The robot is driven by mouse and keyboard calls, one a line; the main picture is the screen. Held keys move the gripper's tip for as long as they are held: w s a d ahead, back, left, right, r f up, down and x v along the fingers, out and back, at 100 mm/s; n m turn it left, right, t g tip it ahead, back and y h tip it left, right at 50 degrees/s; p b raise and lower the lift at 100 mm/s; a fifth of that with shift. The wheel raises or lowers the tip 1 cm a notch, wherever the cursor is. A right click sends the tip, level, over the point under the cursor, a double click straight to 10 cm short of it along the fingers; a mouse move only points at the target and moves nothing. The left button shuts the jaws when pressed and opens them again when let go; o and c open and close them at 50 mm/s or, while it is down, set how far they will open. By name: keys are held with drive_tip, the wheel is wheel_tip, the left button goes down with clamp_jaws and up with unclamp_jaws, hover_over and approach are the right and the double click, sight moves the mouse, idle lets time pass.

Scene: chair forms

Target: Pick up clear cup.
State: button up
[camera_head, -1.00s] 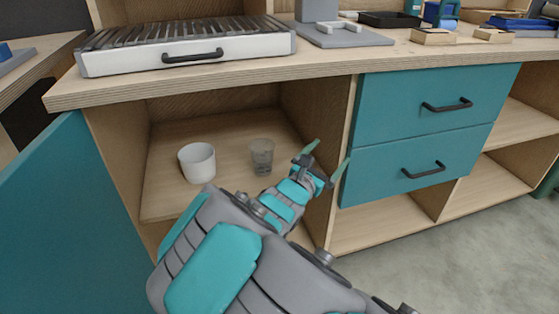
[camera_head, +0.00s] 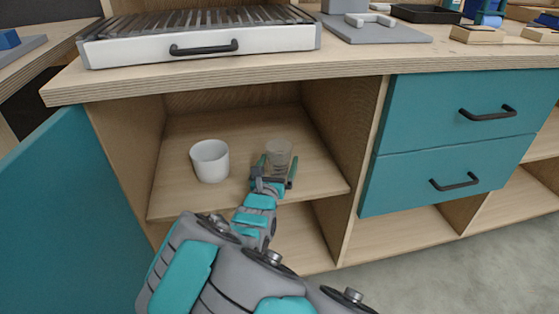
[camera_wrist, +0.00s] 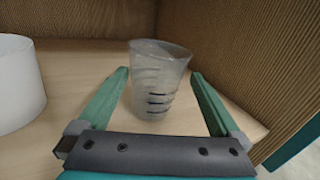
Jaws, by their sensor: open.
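The clear cup (camera_head: 278,153) stands upright on the cabinet shelf, right of a white cup. It also shows in the wrist view (camera_wrist: 157,82), with dark marks on its side. My gripper (camera_head: 275,168) is open at the front of the cup. In the wrist view, my gripper (camera_wrist: 158,82) has one green finger on each side of the cup, with the cup between or just beyond the fingertips. I see gaps on both sides, so the fingers look apart from the cup.
The white cup (camera_head: 210,160) stands to the left on the same shelf (camera_head: 190,203). The cabinet's wooden side wall (camera_head: 325,135) is to the right. The open teal door (camera_head: 55,215) is at the left. The countertop (camera_head: 250,68) lies above the shelf opening.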

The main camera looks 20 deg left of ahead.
sight(282, 148)
drive_tip(key=shift+w+a+r, duration=0.1)
drive_tip(key=shift+w+a, duration=0.1)
drive_tip(key=shift+w, duration=0.95)
drive_tip(key=shift+w+a, duration=0.15)
drive_tip(key=shift+w, duration=0.95)
drive_tip(key=shift+w+a+r, duration=0.1)
drive_tip(key=shift+w+a, duration=0.1)
drive_tip(key=shift+w, duration=0.95)
drive_tip(key=c, duration=0.8)
drive_tip(key=shift+p, duration=0.3)
drive_tip(key=shift+c, duration=0.2)
